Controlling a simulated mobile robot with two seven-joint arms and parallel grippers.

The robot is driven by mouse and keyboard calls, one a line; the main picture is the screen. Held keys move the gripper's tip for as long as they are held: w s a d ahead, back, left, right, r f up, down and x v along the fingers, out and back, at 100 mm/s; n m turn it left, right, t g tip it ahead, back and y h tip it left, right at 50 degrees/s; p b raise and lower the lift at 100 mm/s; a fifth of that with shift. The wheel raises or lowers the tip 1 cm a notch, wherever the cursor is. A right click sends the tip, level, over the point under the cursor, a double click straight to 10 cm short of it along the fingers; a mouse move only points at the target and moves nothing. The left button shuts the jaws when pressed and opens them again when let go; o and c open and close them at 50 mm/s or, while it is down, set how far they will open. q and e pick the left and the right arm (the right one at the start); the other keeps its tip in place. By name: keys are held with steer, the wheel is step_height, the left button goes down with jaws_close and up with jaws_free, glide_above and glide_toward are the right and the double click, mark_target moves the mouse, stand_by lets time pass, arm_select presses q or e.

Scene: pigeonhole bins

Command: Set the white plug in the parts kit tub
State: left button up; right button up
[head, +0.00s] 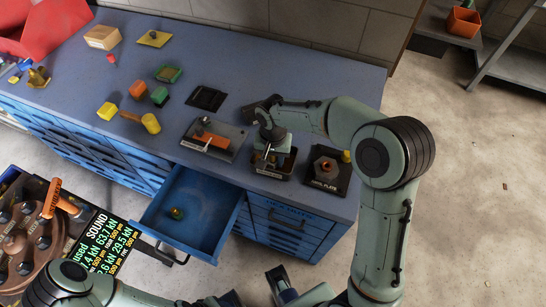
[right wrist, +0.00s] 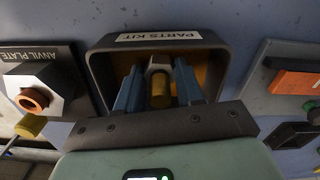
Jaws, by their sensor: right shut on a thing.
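My right gripper (head: 270,150) is over the parts kit tub (head: 287,168) near the counter's front edge. In the right wrist view its two blue-grey fingers (right wrist: 157,88) reach into the dark-walled tub (right wrist: 98,68), which has a "PARTS KIT" label. They are shut on a pale, whitish piece, the white plug (right wrist: 158,64), with a yellow round part in front. The plug is inside the tub's outline; whether it touches the floor is hidden. In the head view the gripper hides it. My left arm is low in the head view; its finger state is unclear.
The anvil plate (head: 325,172) with a hex block lies right of the tub. A dark plate with an orange block (head: 212,141) lies left. An open blue drawer (head: 205,237) juts from the counter, holding a small yellowish object (head: 176,213). Several coloured blocks stand further left.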

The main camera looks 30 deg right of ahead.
arm_select(q)
steer(key=shift+s+f+b, duration=0.1)
steer(key=shift+f+b, duration=0.2)
arm_select(e)
steer(key=shift+f, duration=0.45)
steer(key=o, duration=1.2)
steer(key=shift+r+p, duration=1.7)
steer(key=shift+r, duration=0.65)
steer(key=shift+r+p, duration=1.55)
steer(key=shift+r, duration=0.9)
arm_select(q)
step_height(320, 180, up, 7)
steer(key=w, duration=0.2)
steer(key=shift+w, duration=0.25)
steer(key=shift+s+f, duration=0.1)
arm_select(e)
steer(key=shift+f, duration=0.1)
